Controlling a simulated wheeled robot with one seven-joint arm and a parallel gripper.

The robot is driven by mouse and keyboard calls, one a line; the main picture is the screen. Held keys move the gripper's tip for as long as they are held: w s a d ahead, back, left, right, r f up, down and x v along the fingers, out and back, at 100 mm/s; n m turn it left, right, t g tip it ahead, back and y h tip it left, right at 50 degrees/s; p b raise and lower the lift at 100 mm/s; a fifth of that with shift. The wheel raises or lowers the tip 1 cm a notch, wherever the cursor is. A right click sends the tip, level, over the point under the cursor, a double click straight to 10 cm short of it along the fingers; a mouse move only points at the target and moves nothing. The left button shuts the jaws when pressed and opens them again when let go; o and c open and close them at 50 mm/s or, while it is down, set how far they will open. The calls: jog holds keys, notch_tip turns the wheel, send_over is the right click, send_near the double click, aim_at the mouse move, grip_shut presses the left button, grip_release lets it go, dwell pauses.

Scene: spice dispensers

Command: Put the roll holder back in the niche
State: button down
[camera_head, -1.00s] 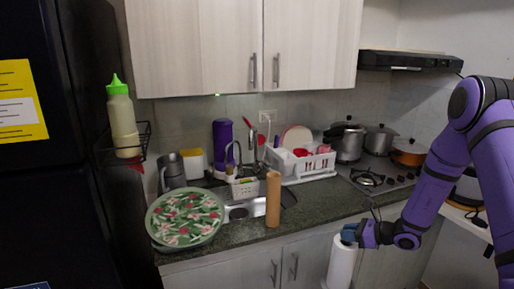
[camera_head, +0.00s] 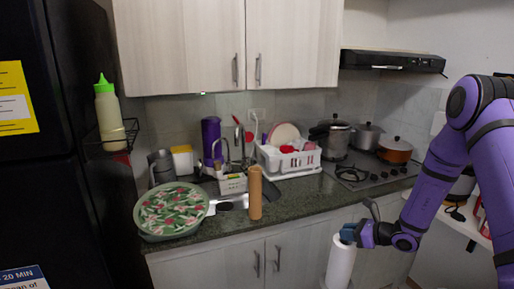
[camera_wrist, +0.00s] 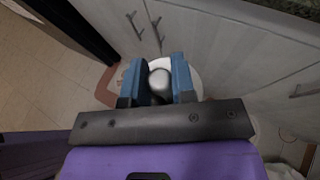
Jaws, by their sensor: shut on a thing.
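The roll holder (camera_head: 340,264) is a white paper roll held upright in front of the lower cabinets, right of centre in the head view. My gripper (camera_head: 349,234) is shut on its top end. In the wrist view the two blue fingers (camera_wrist: 158,82) close on a grey rounded knob, with the white roll (camera_wrist: 190,80) below it. The bottom of the roll is cut off by the head view's lower edge. I cannot pick out the niche for certain.
The dark counter (camera_head: 300,205) carries a brown cylinder (camera_head: 255,193) near its front edge, a floral tray (camera_head: 172,210), a dish rack (camera_head: 288,160) and a stove (camera_head: 362,176). A white shelf (camera_head: 462,224) stands at right. Cabinet handles (camera_head: 277,258) face the roll.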

jog(key=shift+a+r+m+t, duration=0.1)
jog(key=shift+a+m+t, duration=0.05)
jog(key=shift+m+t, duration=0.15)
jog(key=shift+w+a+m+t+h, duration=0.1)
jog(key=shift+m+t+h, duration=0.5)
jog(key=shift+m+h, duration=0.15)
jog(key=shift+d+m+t+h, duration=0.3)
jog(key=shift+m+t+h, duration=0.4)
jog(key=shift+m+h, duration=0.5)
notch_tip(320, 180, up, 14)
jog(key=w+m+t+h, duration=0.1)
jog(key=w+m+h, duration=0.1)
jog(key=shift+w+f+h, duration=0.2)
jog(key=shift+h, duration=0.15)
jog(key=shift+w+d, duration=0.1)
jog(key=shift+d, duration=0.05)
